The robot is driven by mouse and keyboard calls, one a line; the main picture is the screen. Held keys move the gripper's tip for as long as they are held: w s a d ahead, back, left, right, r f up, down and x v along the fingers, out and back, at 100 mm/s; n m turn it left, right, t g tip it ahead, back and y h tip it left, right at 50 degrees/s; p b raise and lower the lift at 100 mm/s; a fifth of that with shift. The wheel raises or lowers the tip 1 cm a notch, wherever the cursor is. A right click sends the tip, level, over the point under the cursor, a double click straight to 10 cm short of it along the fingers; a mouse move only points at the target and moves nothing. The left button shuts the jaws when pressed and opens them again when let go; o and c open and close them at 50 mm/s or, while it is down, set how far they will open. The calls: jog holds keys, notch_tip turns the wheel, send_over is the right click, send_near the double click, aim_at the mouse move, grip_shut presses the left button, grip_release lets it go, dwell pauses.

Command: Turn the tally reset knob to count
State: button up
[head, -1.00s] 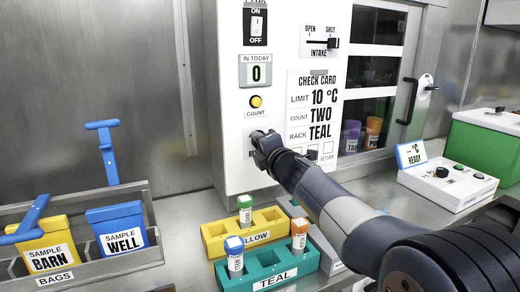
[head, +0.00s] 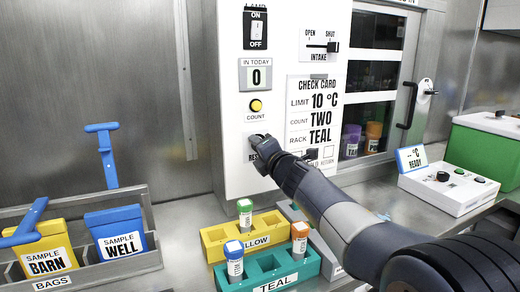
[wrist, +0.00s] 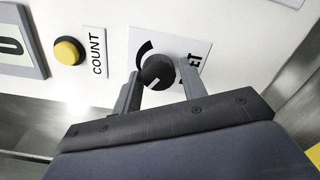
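The tally reset knob (wrist: 158,72) is a dark round knob with a white pointer line, on a white label on the panel. A black curved arrow is printed beside it, and the label reads partly "ET" in the wrist view. My gripper (wrist: 158,78) has one finger on each side of the knob, and both fingertips appear to touch it. In the head view my gripper (head: 262,155) covers the knob and part of the label. The tally display (head: 256,75), marked "IN TODAY", reads 0. The yellow count button (head: 256,105) is above the knob; it also shows in the wrist view (wrist: 67,51).
The check card (head: 313,115) is to the right of my gripper. The yellow rack (head: 212,238) and teal rack (head: 228,284), holding tubes, stand on the counter below. Sample bags (head: 121,240) sit in a tray at left. A white control box (head: 450,190) stands at right.

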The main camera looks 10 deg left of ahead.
jog(key=shift+o, duration=1.3)
jog(key=v, duration=1)
jog(key=shift+s+d, duration=0.25)
jog(key=shift+s, duration=0.05)
jog(key=x, duration=1.1)
jog(key=shift+s+d, duration=0.1)
jog(key=shift+s, duration=0.05)
